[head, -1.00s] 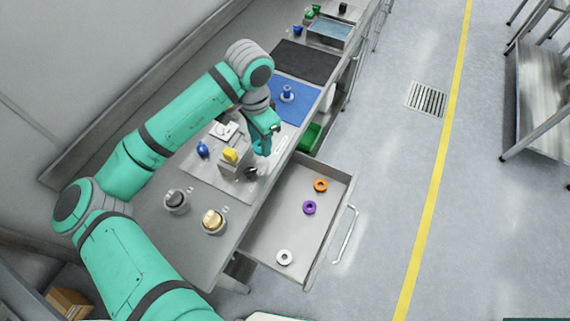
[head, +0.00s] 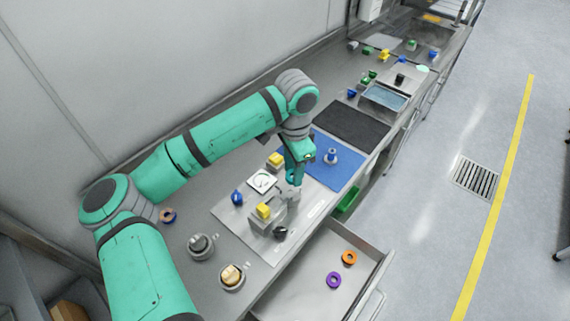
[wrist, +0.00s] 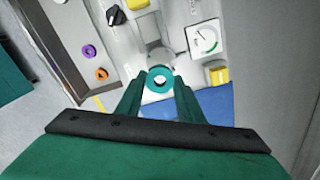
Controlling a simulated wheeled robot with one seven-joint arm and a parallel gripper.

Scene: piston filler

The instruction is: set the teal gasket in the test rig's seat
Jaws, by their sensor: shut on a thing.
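My gripper (wrist: 159,88) is shut on the teal gasket (wrist: 159,71), a ring held at the fingertips in the wrist view. In the head view my gripper (head: 294,180) is low over the bench, just beyond the test rig (head: 268,224), and the gasket cannot be made out. The rig is a grey block with a yellow part on top and a black knob, which also shows in the wrist view (wrist: 116,16). In the wrist view a round grey part (wrist: 160,57) of the rig lies just beyond the gasket, partly covered by it. Whether they touch cannot be told.
An open drawer (head: 318,290) holds an orange ring (head: 349,257) and a purple ring (head: 333,280). A white gauge (head: 262,181), a blue part (head: 237,197) and a yellow part (head: 275,159) stand near the rig. A blue mat (head: 345,172) bears a blue-topped fitting (head: 330,156).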

